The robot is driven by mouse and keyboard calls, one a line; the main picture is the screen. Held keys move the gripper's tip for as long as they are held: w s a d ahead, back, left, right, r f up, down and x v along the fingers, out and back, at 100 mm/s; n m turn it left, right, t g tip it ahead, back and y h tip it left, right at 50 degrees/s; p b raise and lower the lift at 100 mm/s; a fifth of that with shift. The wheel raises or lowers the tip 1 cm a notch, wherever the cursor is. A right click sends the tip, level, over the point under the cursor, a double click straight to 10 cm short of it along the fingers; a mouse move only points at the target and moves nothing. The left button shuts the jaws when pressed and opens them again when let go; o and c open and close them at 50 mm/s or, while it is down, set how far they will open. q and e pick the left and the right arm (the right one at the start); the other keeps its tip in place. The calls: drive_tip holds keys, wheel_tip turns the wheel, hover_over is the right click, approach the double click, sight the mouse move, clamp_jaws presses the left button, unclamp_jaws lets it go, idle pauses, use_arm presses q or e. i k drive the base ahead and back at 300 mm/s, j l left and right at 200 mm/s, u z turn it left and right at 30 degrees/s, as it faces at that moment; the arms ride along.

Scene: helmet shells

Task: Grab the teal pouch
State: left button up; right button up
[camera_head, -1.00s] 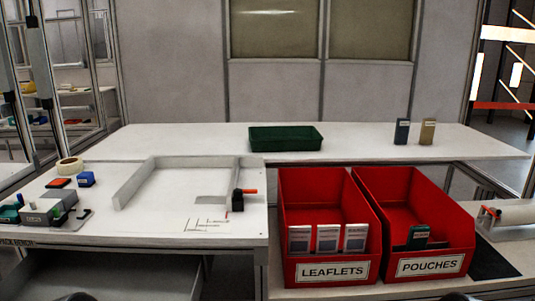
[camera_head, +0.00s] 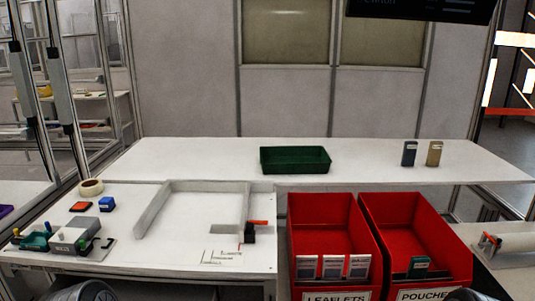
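A dark teal pouch (camera_head: 419,267) with a pale label stands upright near the front of the right red bin (camera_head: 459,243), labelled POUCHES. Its lower part is hidden. A dark flat item lies low beside it, too small to identify. On the back table, a dark blue-grey pack (camera_head: 409,154) and a tan pack (camera_head: 434,154) stand upright side by side. Rounded grey parts of my arms show at the bottom edge, left and right. Neither gripper's fingers are in view, and nothing touches the teal pouch.
The left red bin (camera_head: 313,216), labelled LEAFLETS, holds several white-and-grey leaflets (camera_head: 333,267). A green tray (camera_head: 295,160) sits on the back table (camera_head: 206,157). A white fixture, tape roll (camera_head: 90,187) and small tools occupy the left bench. A clear roll (camera_head: 515,246) lies at right.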

sight(419, 266)
drive_tip(key=u, duration=1.45)
drive_tip(key=z, duration=0.5)
drive_tip(key=l+z, duration=0.15)
drive_tip(key=z, duration=0.8)
drive_tip(key=l+z, duration=0.1)
drive_tip(key=z, duration=0.35)
drive_tip(key=i+z, duration=0.1)
drive_tip(key=z, duration=0.4)
drive_tip(key=i+j, duration=0.15)
drive_tip(key=i, duration=0.4)
drive_tip(key=i+j, duration=0.15)
drive_tip(key=i, duration=0.35)
drive_tip(key=z, duration=1.45)
